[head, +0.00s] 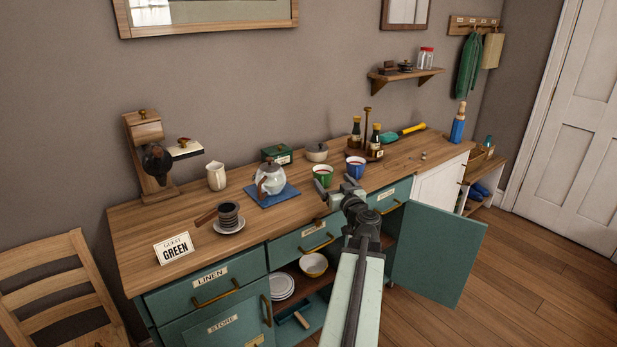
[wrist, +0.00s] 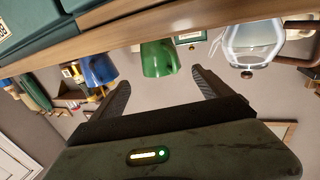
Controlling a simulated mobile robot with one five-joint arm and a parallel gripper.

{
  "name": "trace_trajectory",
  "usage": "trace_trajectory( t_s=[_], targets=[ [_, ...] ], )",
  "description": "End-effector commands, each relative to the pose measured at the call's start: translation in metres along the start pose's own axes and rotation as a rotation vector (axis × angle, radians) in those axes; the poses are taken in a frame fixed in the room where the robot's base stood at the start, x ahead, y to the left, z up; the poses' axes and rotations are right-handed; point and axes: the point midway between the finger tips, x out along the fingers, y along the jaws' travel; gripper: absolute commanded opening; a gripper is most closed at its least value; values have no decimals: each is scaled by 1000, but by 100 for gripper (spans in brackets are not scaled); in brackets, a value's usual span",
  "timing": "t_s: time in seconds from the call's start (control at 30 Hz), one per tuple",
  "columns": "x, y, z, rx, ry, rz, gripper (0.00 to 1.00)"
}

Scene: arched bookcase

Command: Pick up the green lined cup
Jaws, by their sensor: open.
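The green cup (head: 322,177) stands upright on the wooden counter (head: 225,258), with something reddish inside. In the wrist view, which is upside down, the green cup (wrist: 158,58) shows between the two finger directions and ahead of my gripper (wrist: 160,78). In the head view my gripper (head: 345,187) is at the counter's front edge, just in front of the green and blue cups. It is open and empty. A blue cup (head: 355,168) stands just right of the green one; it also shows in the wrist view (wrist: 97,70).
A glass pot (head: 271,180) on a blue mat (head: 288,195) stands left of the green cup. A bottle caddy (head: 373,154) is behind the cups. A cabinet door (head: 438,255) hangs open right of my arm.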

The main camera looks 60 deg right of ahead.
Motion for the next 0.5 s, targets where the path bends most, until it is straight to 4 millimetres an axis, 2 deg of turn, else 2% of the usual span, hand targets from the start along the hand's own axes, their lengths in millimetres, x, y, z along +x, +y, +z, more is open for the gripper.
trace_trajectory(
  t_s=[0.07, 0.27, 0.4, 0.5],
  targets=[
    [3, -1, 0, 0, 0, -3, 89],
    [28, -6, 0, 0, 0, -10, 89],
    [32, -8, 1, 0, 0, -12, 89],
    [44, -9, 2, 1, 0, -15, 89]
  ],
)
